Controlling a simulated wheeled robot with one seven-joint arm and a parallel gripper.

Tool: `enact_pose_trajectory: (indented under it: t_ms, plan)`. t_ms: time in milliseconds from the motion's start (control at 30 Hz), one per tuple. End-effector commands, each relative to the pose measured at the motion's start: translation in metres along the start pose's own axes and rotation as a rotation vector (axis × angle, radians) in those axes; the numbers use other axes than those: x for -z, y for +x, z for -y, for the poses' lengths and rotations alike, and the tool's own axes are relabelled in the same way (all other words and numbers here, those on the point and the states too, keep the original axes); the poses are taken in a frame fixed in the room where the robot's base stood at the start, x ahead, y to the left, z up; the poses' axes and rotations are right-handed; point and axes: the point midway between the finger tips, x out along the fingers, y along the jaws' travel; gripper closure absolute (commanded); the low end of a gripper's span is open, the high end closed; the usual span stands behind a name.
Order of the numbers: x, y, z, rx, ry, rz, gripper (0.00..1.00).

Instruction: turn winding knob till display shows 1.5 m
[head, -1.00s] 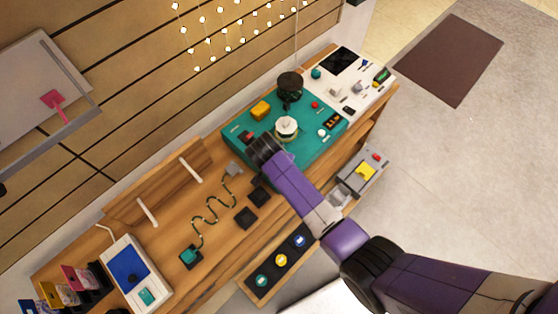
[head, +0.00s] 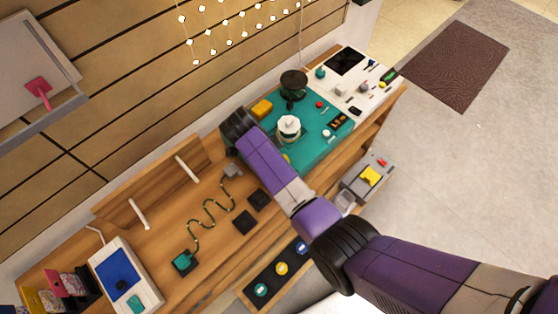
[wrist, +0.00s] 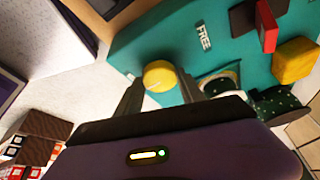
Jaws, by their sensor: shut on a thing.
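The round yellow winding knob (wrist: 159,75), with a pale line across its face, sits between the fingers of my gripper (wrist: 159,90) in the wrist view. My gripper is shut on it. In the head view my fingers are hidden behind my purple arm; a bit of yellow (head: 286,158) shows beside the arm, perhaps the knob. The teal panel (head: 310,146) carries a white drum (head: 288,127) and a dark display-like plate (head: 337,121). I cannot read any length on it. A label reading FREE (wrist: 204,36) shows in the wrist view.
A red block (wrist: 266,24) and a yellow block (wrist: 295,60) stand on the panel. A black round-topped part (head: 293,82) rises at its back. A grey box with a yellow part (head: 368,177) is in front of the bench. Open floor lies to the right.

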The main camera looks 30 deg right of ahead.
Motion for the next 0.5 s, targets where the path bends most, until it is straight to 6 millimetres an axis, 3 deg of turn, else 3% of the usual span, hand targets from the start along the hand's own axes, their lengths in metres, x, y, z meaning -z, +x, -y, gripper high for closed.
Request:
enact_pose_trajectory:
  t_ms: [500]
  plan:
    - [-0.0006, 0.0002, 0.0003, -0.026, 0.060, 0.002, 0.95]
